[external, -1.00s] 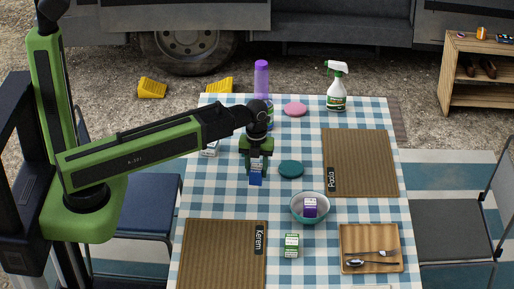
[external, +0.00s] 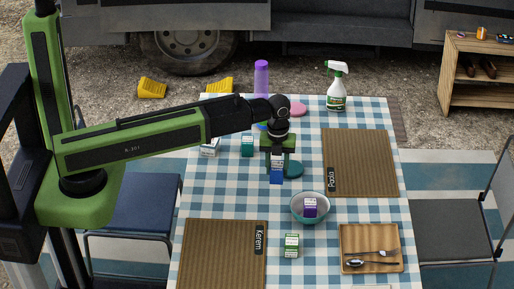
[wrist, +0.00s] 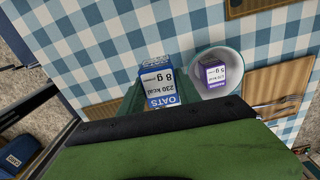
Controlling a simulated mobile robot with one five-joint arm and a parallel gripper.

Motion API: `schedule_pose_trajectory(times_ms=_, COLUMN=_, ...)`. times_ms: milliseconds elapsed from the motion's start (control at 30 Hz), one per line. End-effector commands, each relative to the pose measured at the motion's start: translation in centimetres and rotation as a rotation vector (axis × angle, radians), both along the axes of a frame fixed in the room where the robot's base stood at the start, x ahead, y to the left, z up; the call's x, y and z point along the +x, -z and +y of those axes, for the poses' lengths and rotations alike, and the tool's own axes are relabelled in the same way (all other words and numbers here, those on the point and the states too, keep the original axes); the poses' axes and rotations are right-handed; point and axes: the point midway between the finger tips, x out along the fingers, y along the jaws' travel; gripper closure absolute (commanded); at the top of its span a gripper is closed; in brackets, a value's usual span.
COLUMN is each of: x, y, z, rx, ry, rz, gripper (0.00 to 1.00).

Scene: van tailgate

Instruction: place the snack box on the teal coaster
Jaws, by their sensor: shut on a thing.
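My gripper (external: 277,166) is shut on a blue and white snack box (external: 276,176), which hangs upright below it. In the wrist view the box (wrist: 159,82) shows a label reading OATS, 230 kcal and 8 g. The teal coaster (external: 295,169) lies on the checked cloth, just right of and partly behind the held box. The box overlaps the coaster's left side in the external view. I cannot tell how high the box is above the cloth.
A bowl (external: 294,214) holding a purple box (external: 310,207) stands in front. A green box (external: 291,245), a teal box (external: 247,145) and a white box (external: 210,147) stand around. A pink coaster (external: 299,109), spray bottle (external: 337,88) and purple bottle (external: 261,80) are at the back.

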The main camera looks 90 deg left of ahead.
Motion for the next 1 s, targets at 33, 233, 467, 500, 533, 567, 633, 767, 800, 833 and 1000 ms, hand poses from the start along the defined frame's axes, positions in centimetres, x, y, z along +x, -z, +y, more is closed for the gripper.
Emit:
schedule_pose_trajectory(times_ms=33, x=2.3, y=-0.5, z=1.5, rx=0.000, ry=-0.012, rz=0.000, gripper=1.00)
schedule_pose_trajectory(times_ms=233, x=5.7, y=-1.3, z=5.1, rx=0.000, ry=-0.046, rz=0.000, gripper=1.00)
schedule_pose_trajectory(times_ms=467, x=5.4, y=-1.3, z=6.4, rx=0.000, ry=-0.063, rz=0.000, gripper=1.00)
schedule_pose_trajectory(times_ms=500, x=5.4, y=-0.9, z=6.8, rx=0.000, ry=-0.064, rz=0.000, gripper=1.00)
schedule_pose_trajectory(times_ms=533, x=5.4, y=-0.5, z=7.2, rx=0.000, ry=-0.064, rz=0.000, gripper=1.00)
schedule_pose_trajectory(times_ms=567, x=5.5, y=0.0, z=7.8, rx=0.000, ry=-0.065, rz=0.000, gripper=1.00)
schedule_pose_trajectory(times_ms=633, x=5.5, y=1.3, z=9.6, rx=0.000, ry=-0.066, rz=0.000, gripper=1.00)
schedule_pose_trajectory(times_ms=767, x=5.5, y=3.5, z=13.1, rx=0.000, ry=-0.066, rz=0.000, gripper=1.00)
schedule_pose_trajectory(times_ms=800, x=5.5, y=4.1, z=14.2, rx=0.000, ry=-0.065, rz=0.000, gripper=1.00)
schedule_pose_trajectory(times_ms=833, x=5.4, y=4.5, z=14.9, rx=0.000, ry=-0.065, rz=0.000, gripper=1.00)
schedule_pose_trajectory(times_ms=1000, x=5.3, y=5.6, z=17.5, rx=0.000, ry=-0.063, rz=0.000, gripper=1.00)
